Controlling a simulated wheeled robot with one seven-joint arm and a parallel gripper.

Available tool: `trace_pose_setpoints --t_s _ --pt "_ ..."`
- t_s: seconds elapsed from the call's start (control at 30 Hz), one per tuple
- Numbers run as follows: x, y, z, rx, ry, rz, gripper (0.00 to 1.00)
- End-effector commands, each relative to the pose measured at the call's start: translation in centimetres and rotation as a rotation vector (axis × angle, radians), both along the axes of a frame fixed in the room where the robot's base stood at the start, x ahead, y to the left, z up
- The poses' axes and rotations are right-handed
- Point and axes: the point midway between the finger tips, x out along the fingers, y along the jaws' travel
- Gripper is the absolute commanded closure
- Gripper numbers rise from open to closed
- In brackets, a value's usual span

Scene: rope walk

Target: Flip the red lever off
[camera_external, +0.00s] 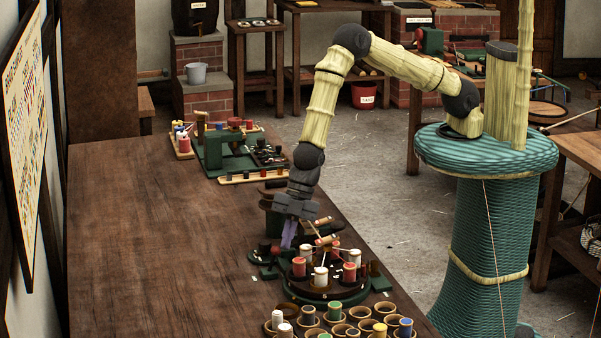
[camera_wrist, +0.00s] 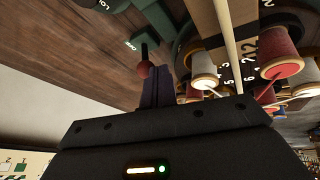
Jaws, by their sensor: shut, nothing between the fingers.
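The red lever (camera_wrist: 145,68) shows in the wrist view as a short stem with a dull red knob, beside a green plate (camera_wrist: 132,44) marked ON. My gripper (camera_wrist: 158,84) has its purple fingers together and empty, right beside the knob. I cannot tell whether they touch.
Red spools (camera_wrist: 280,55) and white spools (camera_wrist: 204,70) with taut strands stand close right of the fingers in the wrist view. Several cups of spools (camera_external: 345,328) stand in front of the machine. A green rig (camera_external: 225,150) is farther back. The table's left side (camera_external: 170,240) is clear.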

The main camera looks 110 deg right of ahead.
Motion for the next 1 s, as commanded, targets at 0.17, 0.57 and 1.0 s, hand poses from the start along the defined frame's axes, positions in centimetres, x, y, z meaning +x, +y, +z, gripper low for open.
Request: trace_pose_setpoints --t_s 0.17,0.57,1.0 --pt "0.2 0.0 0.2 0.001 0.019 -0.002 1.0" --pt "1.1 -0.1 0.7 0.003 0.115 -0.003 1.0" --pt "4.0 -0.1 0.9 0.0 0.108 -0.002 1.0"
